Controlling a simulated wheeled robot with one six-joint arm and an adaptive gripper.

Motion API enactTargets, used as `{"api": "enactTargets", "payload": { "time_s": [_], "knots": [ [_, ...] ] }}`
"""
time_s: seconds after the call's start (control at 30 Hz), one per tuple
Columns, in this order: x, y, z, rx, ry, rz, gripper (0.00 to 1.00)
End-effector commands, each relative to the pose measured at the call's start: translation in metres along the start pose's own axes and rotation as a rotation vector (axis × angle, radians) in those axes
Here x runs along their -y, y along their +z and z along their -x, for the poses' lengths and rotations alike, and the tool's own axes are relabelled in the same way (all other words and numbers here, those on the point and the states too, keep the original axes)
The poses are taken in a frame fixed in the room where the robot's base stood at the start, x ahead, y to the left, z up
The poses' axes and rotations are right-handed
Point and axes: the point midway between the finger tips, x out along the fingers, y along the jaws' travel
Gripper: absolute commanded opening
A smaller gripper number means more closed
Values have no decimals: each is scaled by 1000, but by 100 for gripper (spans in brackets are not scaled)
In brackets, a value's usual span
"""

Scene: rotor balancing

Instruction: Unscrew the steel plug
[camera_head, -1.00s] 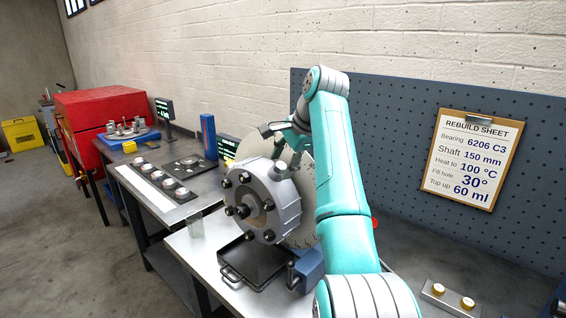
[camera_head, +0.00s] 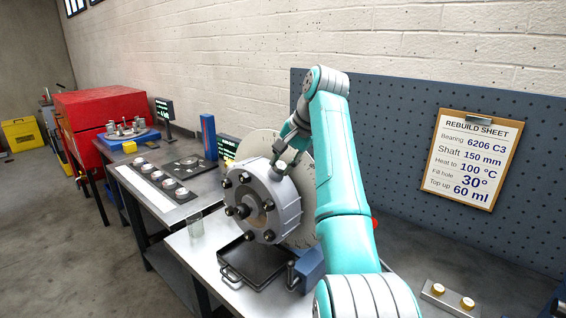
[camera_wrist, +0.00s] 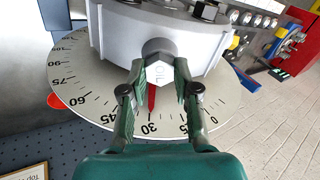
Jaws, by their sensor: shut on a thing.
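The steel plug (camera_wrist: 160,72) is a grey hexagonal piece with a pale end face and small lettering too blurred to read. It stands at the rim of the round grey housing (camera_wrist: 110,38), in the upper middle of the wrist view. My gripper (camera_wrist: 160,84) is shut on the plug, one finger on each side. In the head view my gripper (camera_head: 281,160) is at the top of the housing (camera_head: 285,200). The fingers partly hide the plug, and I cannot tell how far it sits in its hole.
A pale graduated dial (camera_wrist: 85,90) stands behind the housing; a red pointer (camera_wrist: 152,98) shows near its 30 mark. A black tray (camera_head: 258,262) lies below the housing, with a clear cup (camera_head: 195,224) to its left. A pegboard (camera_head: 400,110) stands behind my arm.

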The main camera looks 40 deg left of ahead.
Motion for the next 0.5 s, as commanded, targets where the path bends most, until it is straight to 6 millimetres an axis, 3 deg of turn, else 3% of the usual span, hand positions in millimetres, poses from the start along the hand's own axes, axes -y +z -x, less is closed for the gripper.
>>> {"api": "enactTargets", "payload": {
  "time_s": [0.5],
  "knots": [
    [0,0,0,0,1,596,0]
  ]
}}
